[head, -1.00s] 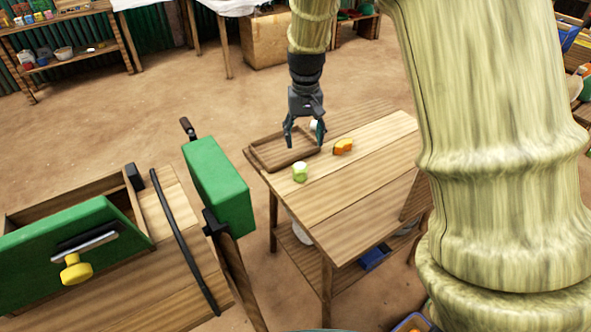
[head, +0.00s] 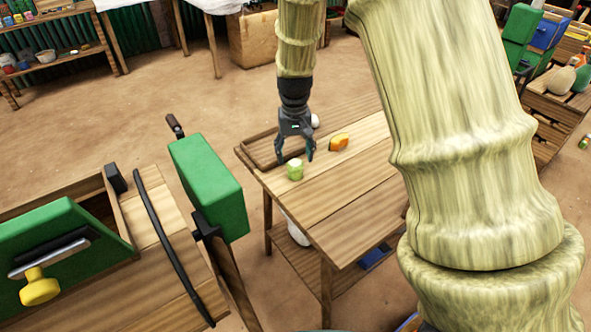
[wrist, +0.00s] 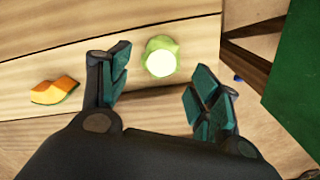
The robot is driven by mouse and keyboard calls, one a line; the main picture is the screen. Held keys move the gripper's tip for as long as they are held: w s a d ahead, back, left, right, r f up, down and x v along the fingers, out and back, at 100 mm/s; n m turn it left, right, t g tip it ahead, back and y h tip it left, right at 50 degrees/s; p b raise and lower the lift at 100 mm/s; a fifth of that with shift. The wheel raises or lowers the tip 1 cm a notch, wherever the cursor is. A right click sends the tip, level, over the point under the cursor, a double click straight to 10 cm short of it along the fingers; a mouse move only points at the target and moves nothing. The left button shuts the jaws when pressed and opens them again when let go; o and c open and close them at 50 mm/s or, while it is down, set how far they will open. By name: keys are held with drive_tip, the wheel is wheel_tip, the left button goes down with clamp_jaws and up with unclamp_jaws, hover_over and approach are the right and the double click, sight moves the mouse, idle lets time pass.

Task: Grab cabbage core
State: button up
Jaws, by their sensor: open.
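The cabbage core (head: 295,170) is a small pale green block standing on the wooden table. In the wrist view the cabbage core (wrist: 161,57) shows a round pale top and lies ahead of the gap between my fingers, a little nearer the left finger. My gripper (head: 295,157) is open and empty, pointing down above the table close to the cabbage core. In the wrist view both teal-padded fingers of my gripper (wrist: 160,95) are spread apart. I cannot tell the exact height of the fingertips above the table.
An orange piece with a green rind (head: 339,142) lies right of the cabbage core. A shallow wooden tray (head: 262,150) is at the table's far left edge, with a white round thing (head: 315,121) near it. A green box (head: 212,185) stands left of the table. The table's front is clear.

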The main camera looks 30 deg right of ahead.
sight(295, 162)
drive_tip(key=shift+s+f, duration=0.15)
drive_tip(key=shift+f, duration=2.45)
drive_tip(key=shift+c, duration=0.5)
drive_tip(key=c, duration=1)
